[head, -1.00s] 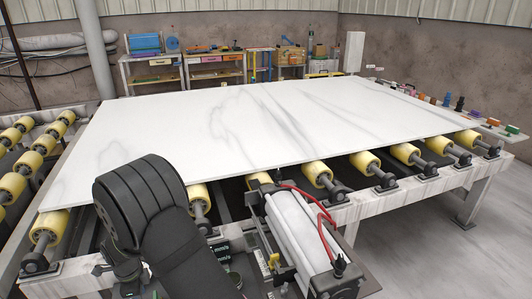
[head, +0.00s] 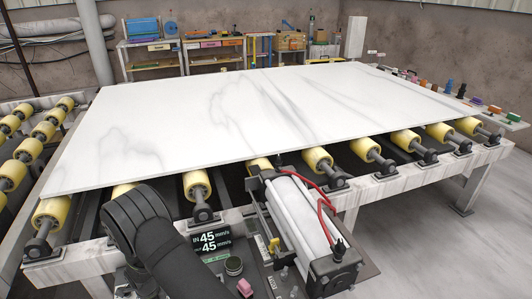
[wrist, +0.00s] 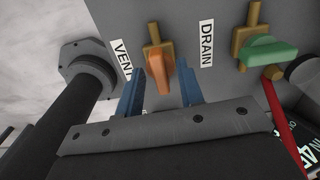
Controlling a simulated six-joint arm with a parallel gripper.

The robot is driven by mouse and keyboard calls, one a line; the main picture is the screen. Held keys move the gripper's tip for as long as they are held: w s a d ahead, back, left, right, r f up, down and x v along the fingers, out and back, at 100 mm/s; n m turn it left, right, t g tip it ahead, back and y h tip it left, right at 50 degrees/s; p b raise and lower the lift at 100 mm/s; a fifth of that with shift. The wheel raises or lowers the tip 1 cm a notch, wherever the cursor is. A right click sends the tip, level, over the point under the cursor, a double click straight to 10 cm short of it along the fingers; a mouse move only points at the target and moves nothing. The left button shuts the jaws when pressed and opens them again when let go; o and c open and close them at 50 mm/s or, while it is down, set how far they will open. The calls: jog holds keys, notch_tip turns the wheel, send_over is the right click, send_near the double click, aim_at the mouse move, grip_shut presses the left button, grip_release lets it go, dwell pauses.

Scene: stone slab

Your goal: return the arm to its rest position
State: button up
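My gripper (wrist: 161,82) shows in the wrist view as two blue fingers on a dark grey body. The fingers are apart, with nothing seen clamped between them. A valve with an orange handle (wrist: 159,57), beside a VENT label (wrist: 122,58), appears in the gap beyond the fingertips; I cannot tell whether they touch it. A valve with a green handle (wrist: 268,52) sits to the right, by a DRAIN label (wrist: 206,43). In the head view my dark arm is low at the front, and the gripper itself is not visible there.
A white veined stone slab (head: 240,120) lies on yellow rollers (head: 196,186). A white cylinder unit with red hoses (head: 300,215) stands at the front. Benches (head: 215,58) line the back wall.

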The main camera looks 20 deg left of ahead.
jog(key=n, duration=0.4)
jog(key=shift+r+n, duration=0.1)
jog(key=shift+n, duration=2.6)
jog(key=o, duration=0.8)
jog(key=shift+c, duration=0.2)
notch_tip(320, 180, up, 17)
jog(key=n, duration=0.9)
notch_tip(320, 180, down, 17)
jog(key=shift+c, duration=0.2)
